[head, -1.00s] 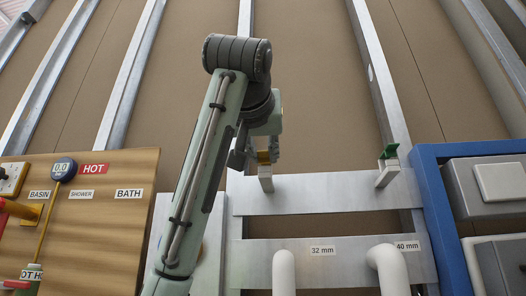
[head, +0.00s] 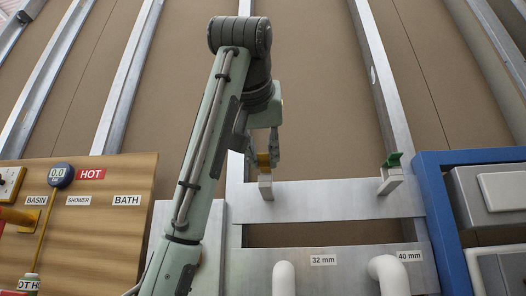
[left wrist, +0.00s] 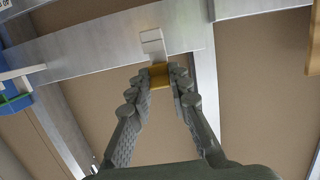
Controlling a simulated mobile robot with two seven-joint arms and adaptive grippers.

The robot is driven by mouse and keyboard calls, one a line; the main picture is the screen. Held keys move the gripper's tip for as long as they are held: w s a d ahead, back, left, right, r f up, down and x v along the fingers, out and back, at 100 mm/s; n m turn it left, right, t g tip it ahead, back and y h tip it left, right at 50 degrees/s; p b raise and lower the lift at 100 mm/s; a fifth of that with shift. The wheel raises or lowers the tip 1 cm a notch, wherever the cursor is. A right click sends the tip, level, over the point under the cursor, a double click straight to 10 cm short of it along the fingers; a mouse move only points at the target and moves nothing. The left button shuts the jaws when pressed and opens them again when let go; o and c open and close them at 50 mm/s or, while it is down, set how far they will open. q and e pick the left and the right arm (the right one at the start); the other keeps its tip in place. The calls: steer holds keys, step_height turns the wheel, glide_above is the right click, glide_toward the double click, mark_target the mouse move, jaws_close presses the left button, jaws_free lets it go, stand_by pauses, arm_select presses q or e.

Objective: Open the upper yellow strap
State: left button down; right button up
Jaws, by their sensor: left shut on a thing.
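The upper yellow strap (head: 263,160) shows as a small yellow piece above a pale block (head: 265,187) on the upper metal rail. My left gripper (head: 262,163) is shut on this strap, with one finger on each side. In the left wrist view the yellow strap (left wrist: 159,74) sits between the fingertips, just next to the white block (left wrist: 152,44). The fingers hide part of the strap in the head view. I cannot tell whether the strap has come away from the block. My right gripper is not in view.
A similar pale block with a green strap (head: 392,160) stands to the right on the rail (head: 330,198). White pipes (head: 284,280) rise below. A blue-framed unit (head: 432,190) is at the right, and a wooden panel (head: 120,225) with a gauge at the left.

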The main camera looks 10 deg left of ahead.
arm_select(q)
steer(key=shift+r, duration=0.2)
steer(key=shift+w+r+g+b, duration=0.15)
steer(key=shift+r+g+b, duration=0.35)
steer(key=shift+g+b, duration=0.55)
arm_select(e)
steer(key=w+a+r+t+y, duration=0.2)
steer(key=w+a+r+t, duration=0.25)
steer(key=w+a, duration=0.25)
arm_select(q)
steer(key=shift+r+g, duration=0.2)
steer(key=shift+g, duration=0.05)
steer(key=shift+w+r+g+p, duration=0.3)
steer(key=shift+g+p, duration=0.6)
steer(key=shift+p, duration=0.15)
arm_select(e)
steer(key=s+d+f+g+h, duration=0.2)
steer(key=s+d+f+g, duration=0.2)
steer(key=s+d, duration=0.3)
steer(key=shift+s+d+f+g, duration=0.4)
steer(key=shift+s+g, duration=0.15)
arm_select(q)
steer(key=c, duration=1.4)
jaws_free()
steer(key=shift+f, duration=0.1)
